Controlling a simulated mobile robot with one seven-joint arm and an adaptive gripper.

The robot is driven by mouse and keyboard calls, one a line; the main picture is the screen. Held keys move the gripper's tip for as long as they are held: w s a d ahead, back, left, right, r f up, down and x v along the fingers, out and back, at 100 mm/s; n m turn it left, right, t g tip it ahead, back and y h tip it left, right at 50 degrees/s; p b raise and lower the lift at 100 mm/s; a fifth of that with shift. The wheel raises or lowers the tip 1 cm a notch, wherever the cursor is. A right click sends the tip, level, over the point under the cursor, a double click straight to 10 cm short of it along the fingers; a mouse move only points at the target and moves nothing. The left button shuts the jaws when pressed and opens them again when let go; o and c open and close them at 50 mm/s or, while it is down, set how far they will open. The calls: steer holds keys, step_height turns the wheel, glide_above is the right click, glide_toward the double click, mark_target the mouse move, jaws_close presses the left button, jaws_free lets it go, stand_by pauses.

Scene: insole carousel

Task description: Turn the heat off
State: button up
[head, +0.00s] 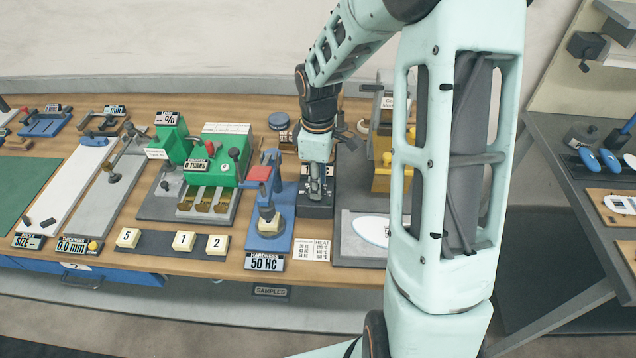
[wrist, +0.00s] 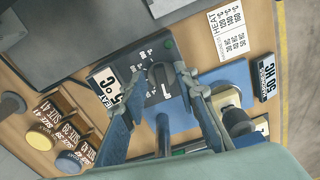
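The heat control is a dark box (wrist: 190,50) with a black dial knob (wrist: 160,78) and white markings around it. The box (head: 316,211) also shows in the head view, below my gripper (head: 315,190). A white heat display (wrist: 106,86) on the box shows "°C"; its number is partly hidden and I cannot read it fully. In the wrist view my gripper (wrist: 156,88) is open, with one finger on each side of the knob. I cannot tell whether either finger touches it. The fingers hide part of the box.
A blue hardness tester (head: 267,228) with a "50 HC" plate stands close to the left of the box. A grey tray (head: 360,258) with a white insole is at its right. A paper heat chart (head: 313,250) lies in front.

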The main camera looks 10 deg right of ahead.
step_height(320, 180, up, 11)
steer(key=shift+r, duration=0.15)
steer(key=shift+d, duration=0.1)
stand_by(0.5)
